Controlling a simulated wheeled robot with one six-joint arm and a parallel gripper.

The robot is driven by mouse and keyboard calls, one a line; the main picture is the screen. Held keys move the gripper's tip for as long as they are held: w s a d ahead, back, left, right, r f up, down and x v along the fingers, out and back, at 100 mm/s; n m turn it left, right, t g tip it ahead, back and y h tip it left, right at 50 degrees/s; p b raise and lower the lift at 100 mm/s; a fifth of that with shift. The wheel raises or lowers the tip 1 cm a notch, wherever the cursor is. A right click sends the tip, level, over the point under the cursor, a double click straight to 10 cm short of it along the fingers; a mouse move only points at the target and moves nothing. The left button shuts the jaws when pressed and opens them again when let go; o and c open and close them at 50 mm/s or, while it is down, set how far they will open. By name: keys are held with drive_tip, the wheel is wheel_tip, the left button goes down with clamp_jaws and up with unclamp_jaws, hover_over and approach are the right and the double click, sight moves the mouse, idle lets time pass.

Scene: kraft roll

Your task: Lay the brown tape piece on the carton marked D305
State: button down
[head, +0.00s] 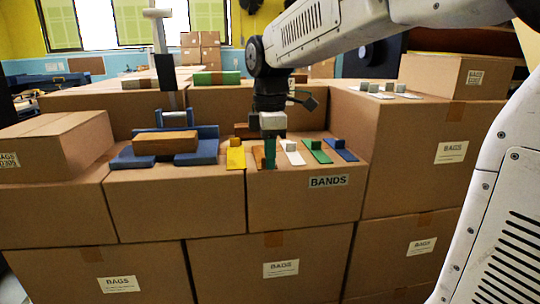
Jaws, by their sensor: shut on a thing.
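The brown tape piece (258,157) lies in the row of strips on top of the carton marked BANDS (290,200). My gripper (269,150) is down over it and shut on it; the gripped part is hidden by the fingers. I cannot tell whether the strip is still touching the carton. The carton whose label appears to read D305 (60,143) stands at the far left, its label cut by the picture edge. The visible part of its top is bare.
A yellow strip (235,157) lies close left of my gripper; white (292,153), green (318,153) and blue (342,152) strips lie to the right. A blue stand with a brown block (165,143) and upright post lies between BANDS and the left carton. A taller carton (400,150) rises at right.

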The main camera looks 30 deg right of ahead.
drive_tip(key=shift+f, duration=0.15)
drive_tip(key=c, duration=1.6)
unclamp_jaws()
